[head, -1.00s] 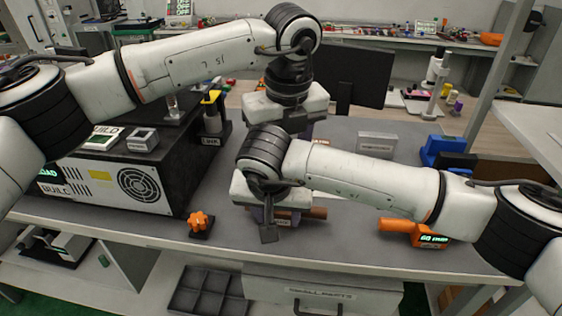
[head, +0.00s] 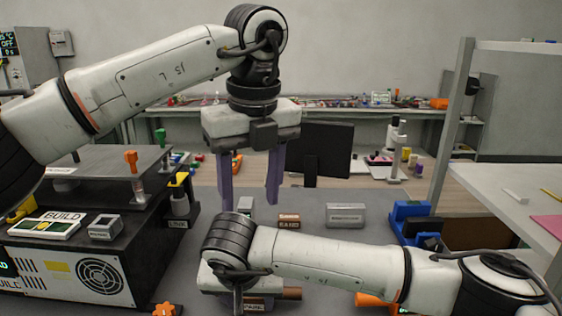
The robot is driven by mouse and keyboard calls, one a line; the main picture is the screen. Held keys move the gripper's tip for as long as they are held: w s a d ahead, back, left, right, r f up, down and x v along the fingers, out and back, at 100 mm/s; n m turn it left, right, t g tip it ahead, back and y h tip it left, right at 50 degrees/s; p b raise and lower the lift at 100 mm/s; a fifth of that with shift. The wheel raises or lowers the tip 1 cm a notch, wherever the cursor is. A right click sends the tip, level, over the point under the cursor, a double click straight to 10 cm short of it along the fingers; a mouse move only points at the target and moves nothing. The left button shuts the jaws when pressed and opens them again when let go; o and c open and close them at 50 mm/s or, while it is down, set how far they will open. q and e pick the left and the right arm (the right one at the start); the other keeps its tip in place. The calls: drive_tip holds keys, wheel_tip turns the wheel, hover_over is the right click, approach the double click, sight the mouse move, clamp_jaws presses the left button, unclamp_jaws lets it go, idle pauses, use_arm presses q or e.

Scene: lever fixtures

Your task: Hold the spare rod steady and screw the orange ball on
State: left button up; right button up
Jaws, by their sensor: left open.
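My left gripper (head: 249,202) is open and empty, its two purple fingers pointing down above the back of the grey bench. My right gripper (head: 238,298) is low at the front of the bench. Its fingers are mostly hidden by its own wrist and the lower picture edge. A brown rod (head: 291,293) sticks out to the right from behind this wrist, beside a holder with a label (head: 254,305) that seems to read SPARE. I cannot tell whether the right fingers touch the rod. I cannot make out a clear orange ball.
An orange star-shaped knob (head: 165,310) is cut by the bottom edge. A SAND block (head: 289,220), a grey box (head: 346,215) and a blue fixture (head: 411,215) stand on the bench.

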drive_tip(key=o, duration=0.4)
drive_tip(key=shift+o, duration=0.2)
drive_tip(key=shift+r, duration=0.1)
